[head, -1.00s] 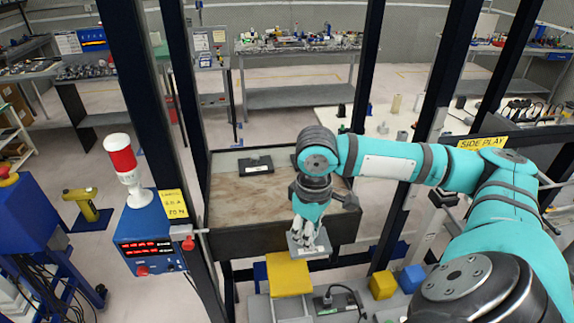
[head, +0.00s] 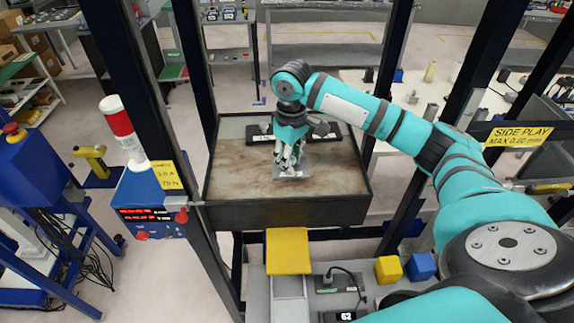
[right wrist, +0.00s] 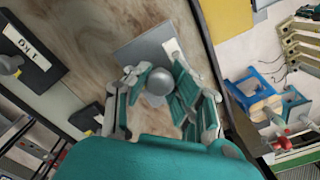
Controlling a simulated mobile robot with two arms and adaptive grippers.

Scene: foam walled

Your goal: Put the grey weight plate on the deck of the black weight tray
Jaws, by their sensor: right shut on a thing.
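The grey weight plate (head: 291,173) is a flat square with a round knob and a pale label. My right gripper (head: 289,162) is shut on it, over the front middle of the brown worktop. In the right wrist view the fingers (right wrist: 162,98) close around the knob, and the plate (right wrist: 142,50) shows beyond them. The black weight tray (head: 258,133) lies behind my gripper, partly hidden by it. In the right wrist view a black piece with a white label (right wrist: 33,50) is at the left. I cannot tell whether the plate touches the worktop. My left gripper is not in view.
The worktop (head: 232,180) has a dark rim and stands between dark posts. A yellow pad (head: 287,250), a yellow block (head: 388,269) and a blue block (head: 421,266) are in front. A blue control box with a red-and-white lamp (head: 118,122) is at the left.

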